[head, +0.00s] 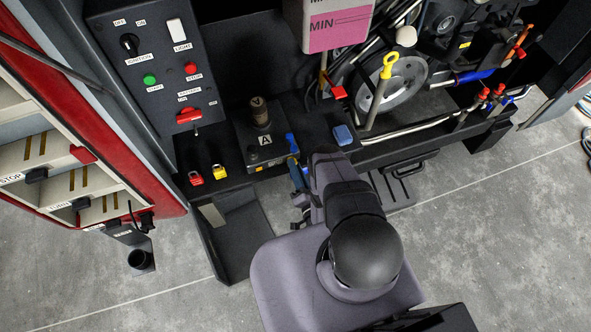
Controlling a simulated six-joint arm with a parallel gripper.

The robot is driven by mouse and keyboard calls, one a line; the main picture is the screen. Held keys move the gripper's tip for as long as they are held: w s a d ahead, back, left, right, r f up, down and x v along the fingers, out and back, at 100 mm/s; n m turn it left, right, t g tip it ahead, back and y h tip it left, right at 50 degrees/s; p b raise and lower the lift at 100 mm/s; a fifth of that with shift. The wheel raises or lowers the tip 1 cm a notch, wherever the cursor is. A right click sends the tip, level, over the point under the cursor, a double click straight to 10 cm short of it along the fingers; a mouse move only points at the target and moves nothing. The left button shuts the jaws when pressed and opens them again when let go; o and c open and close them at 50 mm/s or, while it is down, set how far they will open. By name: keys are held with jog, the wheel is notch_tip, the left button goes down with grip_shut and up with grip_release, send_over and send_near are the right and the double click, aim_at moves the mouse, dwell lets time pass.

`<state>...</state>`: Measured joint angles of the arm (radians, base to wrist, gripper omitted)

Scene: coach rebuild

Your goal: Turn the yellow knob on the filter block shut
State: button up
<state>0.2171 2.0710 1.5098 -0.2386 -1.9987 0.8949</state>
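I cannot tell for certain which part is the filter block or its yellow knob. A dark block marked "A" (246,150) stands on the black ledge with a brown ribbed cylinder (261,112) on top. Blue parts (291,141) and a small yellow patch are at its right side. A yellow ring handle (389,66) stands upright in front of the grey wheel, further right. My gripper (300,203) is right of and below the "A" block, largely hidden by my dark arm. Its fingers are too dark and small to read, and I see no clear contact.
A red padlock-like piece (195,178) and a yellow one (218,172) sit left on the ledge. A blue block (343,135) lies near my arm. A switch panel (150,70) rises at left. Hoses and the grey wheel (401,91) crowd the right. Grey floor (480,230) is open.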

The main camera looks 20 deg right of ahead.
jog(key=shift+w, duration=0.1)
jog(key=shift+c, duration=0.4)
grip_shut()
jog(key=shift+n, duration=0.4)
jog(key=n, duration=1)
jog(key=shift+a+r, duration=0.1)
jog(key=shift+a, duration=0.1)
jog(key=shift+n, duration=0.4)
jog(key=shift+o, duration=0.4)
grip_release()
